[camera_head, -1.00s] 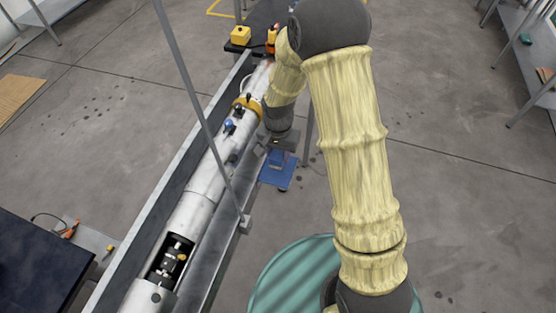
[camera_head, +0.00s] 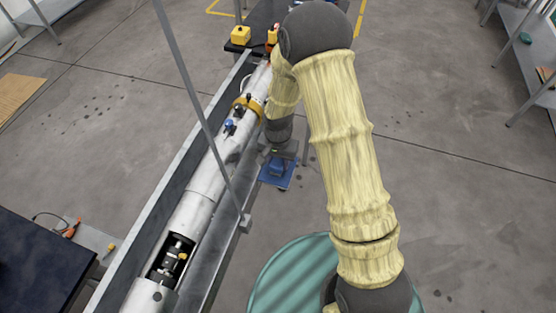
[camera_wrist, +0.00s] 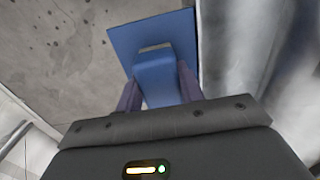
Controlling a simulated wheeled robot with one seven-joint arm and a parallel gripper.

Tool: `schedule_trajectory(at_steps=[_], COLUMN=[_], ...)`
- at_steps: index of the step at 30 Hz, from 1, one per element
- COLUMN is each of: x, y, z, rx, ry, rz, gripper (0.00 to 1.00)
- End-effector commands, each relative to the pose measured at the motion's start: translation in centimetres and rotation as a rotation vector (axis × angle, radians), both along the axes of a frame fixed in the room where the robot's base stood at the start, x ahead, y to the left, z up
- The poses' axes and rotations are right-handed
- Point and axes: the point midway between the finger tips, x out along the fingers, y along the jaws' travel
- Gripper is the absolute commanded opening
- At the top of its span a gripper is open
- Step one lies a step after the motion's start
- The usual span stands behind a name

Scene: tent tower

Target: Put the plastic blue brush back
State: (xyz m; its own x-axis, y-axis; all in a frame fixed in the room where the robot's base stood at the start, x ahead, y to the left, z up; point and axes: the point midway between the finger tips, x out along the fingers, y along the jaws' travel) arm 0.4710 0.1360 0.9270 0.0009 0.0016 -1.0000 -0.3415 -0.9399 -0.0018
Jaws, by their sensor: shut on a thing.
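The blue brush (camera_wrist: 160,75) shows in the wrist view as a blue block with a grey end. My gripper (camera_wrist: 160,88) is shut on it, with a dark finger on each side. A flat blue square plate (camera_wrist: 135,38) lies beyond the brush. I cannot tell whether brush and plate touch. In the head view my gripper (camera_head: 280,155) is just above the blue plate (camera_head: 271,181), beside the metal trough, and the brush (camera_head: 277,169) shows small over the plate. The brush's underside is hidden.
A long grey trough (camera_head: 186,143) holds a silver tube (camera_head: 190,212) with a cutout. A thin grey pole (camera_head: 190,75) slants across it. A yellow box (camera_head: 240,35) stands at the far end. A dark table (camera_head: 35,255) is at lower left.

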Motion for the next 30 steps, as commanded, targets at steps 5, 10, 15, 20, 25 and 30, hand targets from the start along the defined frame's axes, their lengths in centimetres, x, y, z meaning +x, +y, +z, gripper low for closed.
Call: schedule_trajectory(at_steps=[5, 10, 15, 20, 25, 30], x=[0.0, 0.0, 0.0, 0.1, 0.1, 0.1], y=[0.0, 0.0, 0.0, 0.0, 0.0, 0.0], z=[-0.2, -0.2, 0.0, 0.8, 3.1, 6.0], rx=[0.000, 0.000, 0.000, 0.001, 0.001, 0.001], ry=[0.000, 0.000, 0.000, -0.003, -0.005, -0.005], rz=[0.000, 0.000, 0.000, 0.000, -0.001, 0.000], gripper=[0.57, 0.59, 0.59, 0.59, 0.59, 0.59])
